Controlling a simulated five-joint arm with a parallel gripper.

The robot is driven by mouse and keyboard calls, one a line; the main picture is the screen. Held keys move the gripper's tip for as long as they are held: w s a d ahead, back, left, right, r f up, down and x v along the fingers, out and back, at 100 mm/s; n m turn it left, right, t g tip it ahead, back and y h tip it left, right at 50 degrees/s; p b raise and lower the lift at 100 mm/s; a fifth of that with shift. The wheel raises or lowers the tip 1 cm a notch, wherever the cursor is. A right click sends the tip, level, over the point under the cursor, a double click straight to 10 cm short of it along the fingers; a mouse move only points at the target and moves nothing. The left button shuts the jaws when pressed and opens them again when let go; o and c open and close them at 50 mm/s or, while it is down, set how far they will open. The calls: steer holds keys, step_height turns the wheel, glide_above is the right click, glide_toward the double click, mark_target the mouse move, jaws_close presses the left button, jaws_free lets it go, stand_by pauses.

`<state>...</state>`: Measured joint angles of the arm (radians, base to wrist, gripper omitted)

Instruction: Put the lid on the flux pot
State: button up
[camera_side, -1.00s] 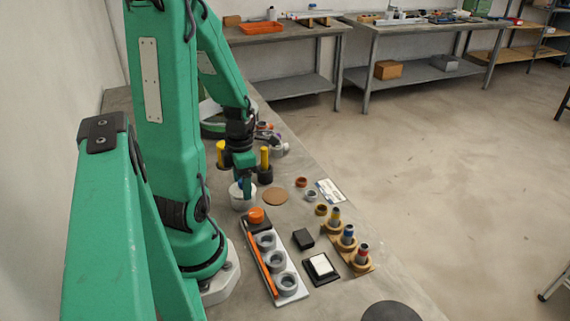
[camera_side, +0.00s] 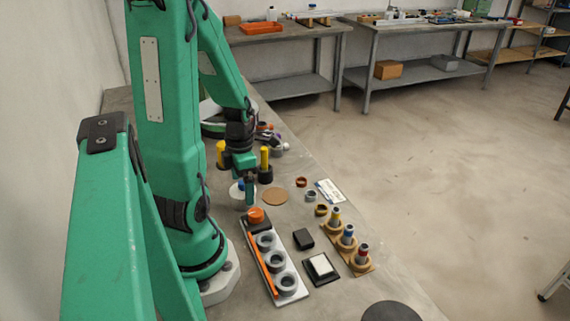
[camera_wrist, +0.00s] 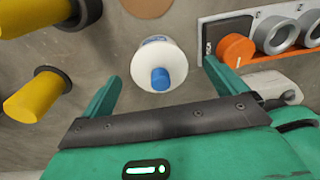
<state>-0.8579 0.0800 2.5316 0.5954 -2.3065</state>
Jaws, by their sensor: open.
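The flux pot is a white round pot (camera_side: 236,194) beside my gripper in the side view, partly hidden by it. In the wrist view the white pot (camera_wrist: 143,68) shows a bit of blue marking at its far edge. The lid seems to be its white top with a blue knob (camera_wrist: 160,79); it appears to sit on the pot, but I cannot tell how snugly. My gripper (camera_wrist: 162,69) is open, with one finger on each side of the pot and knob in the picture, and holds nothing. It also shows in the side view (camera_side: 250,199).
Yellow-handled pieces (camera_side: 264,158) in dark holders stand behind the pot. A brown disc (camera_side: 275,197) lies to its right. A tray with grey rings (camera_side: 290,298) and an orange knob (camera_side: 256,215) is in front. A wooden rack (camera_side: 365,268) holds several coloured pegs.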

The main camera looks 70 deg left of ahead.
steer(key=shift+r, duration=0.25)
steer(key=shift+r, duration=0.5)
steer(key=shift+r, duration=0.15)
steer(key=shift+r, duration=3.4)
steer(key=w+d+r+n+t, duration=0.2)
steer(key=d+r+n, duration=0.2)
steer(key=n, duration=0.8)
steer(key=w+d+r+n+t, duration=0.2)
steer(key=d+n, duration=0.6)
steer(key=n, duration=0.4)
steer(key=w+d+r+n+t, duration=0.2)
steer(key=d+r+n, duration=0.3)
steer(key=n, duration=0.6)
steer(key=shift+w+d+r+n+y, duration=0.3)
steer(key=shift+w+d+n, duration=0.1)
steer(key=shift+d, duration=0.2)
